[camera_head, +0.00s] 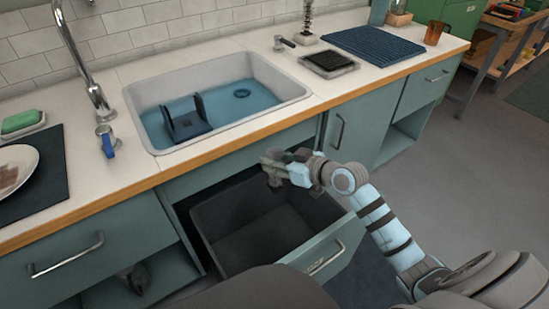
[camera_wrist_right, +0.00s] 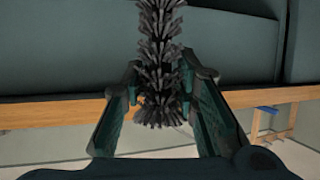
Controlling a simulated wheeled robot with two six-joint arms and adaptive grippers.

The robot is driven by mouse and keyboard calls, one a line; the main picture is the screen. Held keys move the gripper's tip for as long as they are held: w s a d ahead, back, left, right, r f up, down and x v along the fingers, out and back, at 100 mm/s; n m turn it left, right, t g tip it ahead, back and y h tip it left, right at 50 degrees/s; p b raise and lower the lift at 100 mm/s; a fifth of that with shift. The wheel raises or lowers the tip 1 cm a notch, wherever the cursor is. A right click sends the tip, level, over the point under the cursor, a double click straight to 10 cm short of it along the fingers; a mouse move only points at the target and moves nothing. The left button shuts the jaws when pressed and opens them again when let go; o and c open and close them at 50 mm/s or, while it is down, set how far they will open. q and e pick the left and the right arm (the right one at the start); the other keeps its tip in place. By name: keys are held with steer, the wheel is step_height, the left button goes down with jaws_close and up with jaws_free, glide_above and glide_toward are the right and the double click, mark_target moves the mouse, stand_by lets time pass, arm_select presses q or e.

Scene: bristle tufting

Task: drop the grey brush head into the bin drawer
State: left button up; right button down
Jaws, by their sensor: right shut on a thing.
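The grey brush head (camera_wrist_right: 158,60) has dense grey bristles and stands upright between the fingers in the right wrist view. My right gripper (camera_wrist_right: 166,85) is shut on it. In the head view my right gripper (camera_head: 273,168) is above the open bin drawer, near the counter's front edge. The brush head is hard to make out there. The bin drawer (camera_head: 325,250) is pulled out below the sink. Its dark bin (camera_head: 240,245) looks empty where its inside shows. My left gripper is not in view.
The sink (camera_head: 285,92) holds bluish water and a dark blue rack (camera_head: 185,122). A faucet (camera_head: 98,95), a green sponge (camera_head: 20,121) and a plate (camera_head: 15,168) are at the left. A dark pad (camera_head: 330,60) and a blue mat (camera_head: 370,43) lie on the right counter.

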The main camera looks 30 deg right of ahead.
steer(key=shift+f, duration=0.3)
steer(key=shift+r, duration=0.15)
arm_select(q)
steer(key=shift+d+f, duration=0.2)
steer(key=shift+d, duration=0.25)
arm_select(e)
steer(key=c, duration=1.2)
jaws_free()
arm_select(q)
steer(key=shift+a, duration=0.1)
arm_select(e)
steer(key=v, duration=0.7)
steer(key=shift+s+d+r, duration=0.1)
steer(key=shift+s, duration=0.1)
